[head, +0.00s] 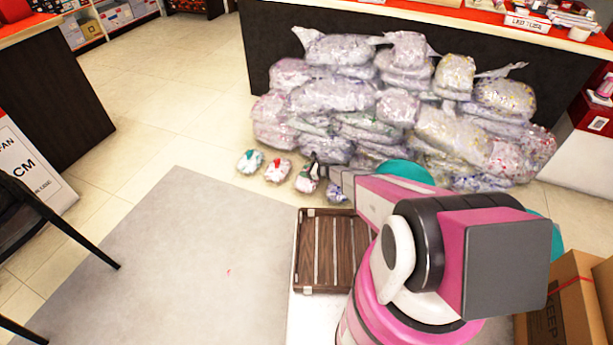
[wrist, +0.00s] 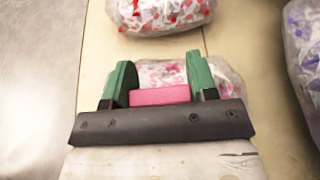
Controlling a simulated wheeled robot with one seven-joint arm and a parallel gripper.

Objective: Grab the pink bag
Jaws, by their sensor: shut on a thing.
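The pink bag (wrist: 165,72) is a small clear plastic bag with pink pieces inside. In the wrist view it lies between the two green fingers of my gripper (wrist: 160,66), which is shut on it. Its near part is hidden behind the gripper. In the head view the pink bag (head: 305,184) shows small at the floor row, with my gripper (head: 314,171) at it. I cannot tell whether it touches the floor.
A red bag (head: 278,170) and a teal bag (head: 249,161) lie to the left. A purple bag (head: 336,193) lies close on the right. Large bags (head: 350,95) are piled behind. A slatted wooden crate (head: 325,255) stands in front. Grey floor at left is clear.

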